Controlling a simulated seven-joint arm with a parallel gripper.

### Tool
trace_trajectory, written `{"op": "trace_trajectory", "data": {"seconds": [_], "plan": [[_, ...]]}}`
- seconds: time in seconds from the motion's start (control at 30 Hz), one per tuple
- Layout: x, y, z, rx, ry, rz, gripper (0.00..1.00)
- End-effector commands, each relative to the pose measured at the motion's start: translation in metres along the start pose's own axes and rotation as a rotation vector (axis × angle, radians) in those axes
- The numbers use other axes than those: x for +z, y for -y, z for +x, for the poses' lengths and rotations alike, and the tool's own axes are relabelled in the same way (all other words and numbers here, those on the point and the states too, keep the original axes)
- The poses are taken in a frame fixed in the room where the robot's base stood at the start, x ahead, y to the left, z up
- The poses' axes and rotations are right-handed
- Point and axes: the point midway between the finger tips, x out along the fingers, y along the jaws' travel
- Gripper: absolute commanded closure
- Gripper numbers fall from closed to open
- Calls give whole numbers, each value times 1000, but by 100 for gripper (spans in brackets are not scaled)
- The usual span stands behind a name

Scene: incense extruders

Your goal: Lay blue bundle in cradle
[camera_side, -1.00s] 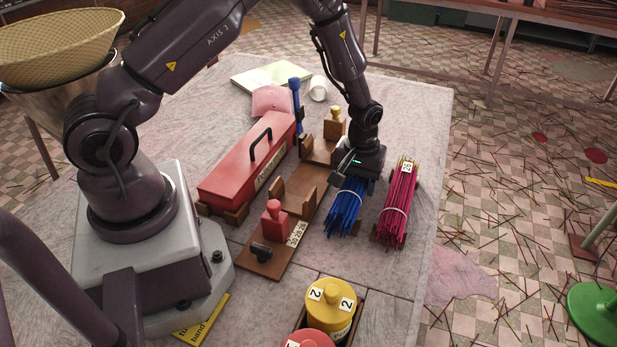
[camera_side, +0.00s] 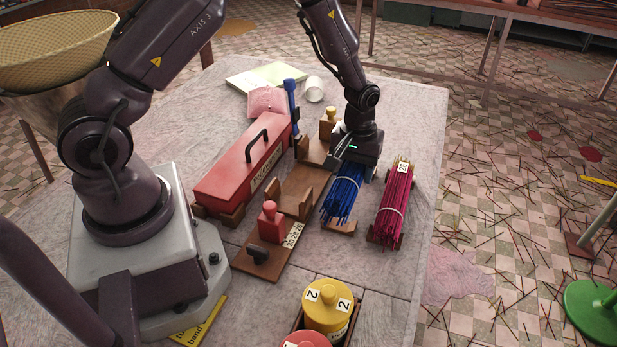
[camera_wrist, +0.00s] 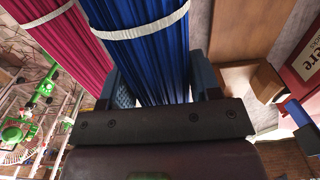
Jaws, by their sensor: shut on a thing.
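A bundle of blue sticks (camera_side: 343,193) with a white band is held in my gripper (camera_side: 350,162), whose jaws are shut on its far end. In the side view a wooden stand (camera_side: 342,227) shows below the bundle's near end, with the bundle seemingly lifted above it. In the wrist view the blue bundle (camera_wrist: 146,50) runs up between my two fingers (camera_wrist: 160,85). A wooden cradle (camera_side: 297,199) with upright end blocks stands to the left of the bundle, and its bed looks empty. My gripper hides the bundle's far end.
A magenta bundle (camera_side: 395,205) lies on a stand to the right. A red box (camera_side: 243,165) with a black handle lies left of the cradle. A red stamp-like block (camera_side: 271,222) stands near the cradle's front. Yellow (camera_side: 328,306) and red (camera_side: 305,341) canisters stand in front.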

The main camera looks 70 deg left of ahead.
Motion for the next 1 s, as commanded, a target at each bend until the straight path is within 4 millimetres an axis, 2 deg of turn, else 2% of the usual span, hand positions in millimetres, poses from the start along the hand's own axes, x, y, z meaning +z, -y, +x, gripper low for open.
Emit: {"op": "trace_trajectory", "data": {"seconds": [0.07,0.2,0.3,0.43,0.53,0.67,1.0], "plan": [[-4,10,-6,2,-4,-5,64],[-10,46,-25,1,-4,-10,64],[-10,74,-38,2,-4,-9,64],[-8,99,-48,2,-3,-6,64],[-7,108,-51,1,-2,-3,64],[-6,110,-44,0,0,0,64],[-6,109,-12,0,1,0,64]]}}
